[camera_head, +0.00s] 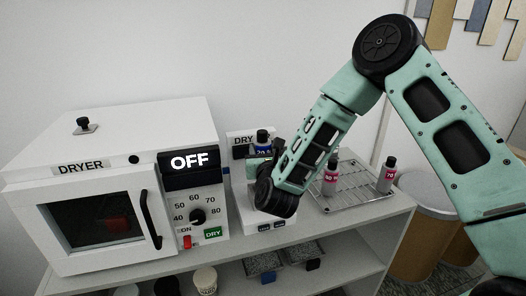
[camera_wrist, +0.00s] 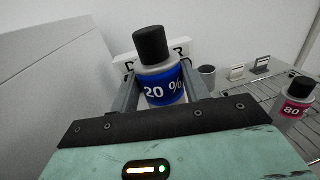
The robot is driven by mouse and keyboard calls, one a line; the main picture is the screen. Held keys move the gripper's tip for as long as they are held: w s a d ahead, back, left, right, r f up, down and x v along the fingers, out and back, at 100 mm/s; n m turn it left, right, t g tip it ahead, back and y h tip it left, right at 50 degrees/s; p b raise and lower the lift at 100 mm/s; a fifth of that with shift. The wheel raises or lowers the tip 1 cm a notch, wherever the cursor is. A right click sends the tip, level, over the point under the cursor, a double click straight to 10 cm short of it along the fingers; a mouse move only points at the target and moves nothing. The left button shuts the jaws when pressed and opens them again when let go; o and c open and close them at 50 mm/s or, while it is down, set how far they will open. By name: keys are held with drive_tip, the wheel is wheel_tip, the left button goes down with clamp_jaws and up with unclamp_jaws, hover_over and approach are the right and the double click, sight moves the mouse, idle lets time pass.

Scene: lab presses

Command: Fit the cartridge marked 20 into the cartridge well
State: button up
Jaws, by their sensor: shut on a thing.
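The cartridge marked 20 (camera_wrist: 163,87) is a pale bottle with a black cap and a blue "20 %" label. It stands roughly upright between the two fingers of my gripper (camera_wrist: 162,98), which is shut on it. In the head view the cartridge (camera_head: 263,147) is above a white unit (camera_head: 262,222) with a "DRY" panel (camera_head: 241,140) behind it. My gripper (camera_head: 264,160) and wrist hide most of that unit's top. I cannot make out the cartridge well for certain, nor whether the cartridge's base touches anything. A small grey cup shape (camera_wrist: 207,73) shows behind the right finger.
A white dryer (camera_head: 105,190) with an "OFF" display stands close on the left. A wire rack (camera_head: 345,190) on the right holds a red-labelled "80" bottle (camera_head: 331,177) and a "70" bottle (camera_head: 386,176). The lower shelf holds cups and trays. Brown bins stand beyond the right end.

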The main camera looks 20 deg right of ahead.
drive_tip(key=shift+f+b, duration=0.15)
drive_tip(key=shift+b, duration=0.3)
wheel_tip(320, 180, down, 5)
drive_tip(key=b, duration=0.5)
drive_tip(key=shift+f, duration=0.2)
drive_tip(key=shift+s+b, duration=0.1)
drive_tip(key=shift+b, duration=1.15)
idle(0.9)
drive_tip(key=shift+f+b, duration=3.1)
drive_tip(key=shift+b, duration=0.15)
drive_tip(key=o, duration=1.2)
drive_tip(key=shift+c, duration=0.2)
drive_tip(key=s+a, duration=0.3)
drive_tip(key=s, duration=1.4)
drive_tip(key=shift+p, duration=0.4)
